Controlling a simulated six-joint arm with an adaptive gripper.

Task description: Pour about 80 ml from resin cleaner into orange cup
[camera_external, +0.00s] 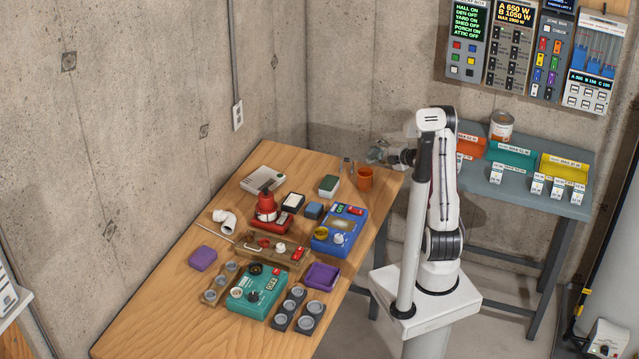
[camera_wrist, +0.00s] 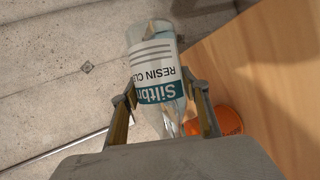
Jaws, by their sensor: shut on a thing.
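The resin cleaner is a clear glass bottle (camera_wrist: 155,75) with a white and teal label, upside down in the wrist view. My gripper (camera_wrist: 165,108) is shut on it, one finger on each side. In the outside view my gripper (camera_external: 398,157) holds the bottle (camera_external: 376,153) tilted, above and just right of the orange cup. The orange cup (camera_external: 365,179) stands upright at the table's far right corner. It also shows in the wrist view (camera_wrist: 229,121), partly hidden by the right finger. The cup's contents are hidden, and I cannot tell whether liquid is flowing.
A small clear glass item (camera_external: 347,167) stands left of the cup, near a green-topped box (camera_external: 329,185). A blue device (camera_external: 340,231) and a red tool (camera_external: 266,207) stand further forward on the wooden table (camera_external: 160,310). A grey bench with coloured bins (camera_external: 511,154) is to the right.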

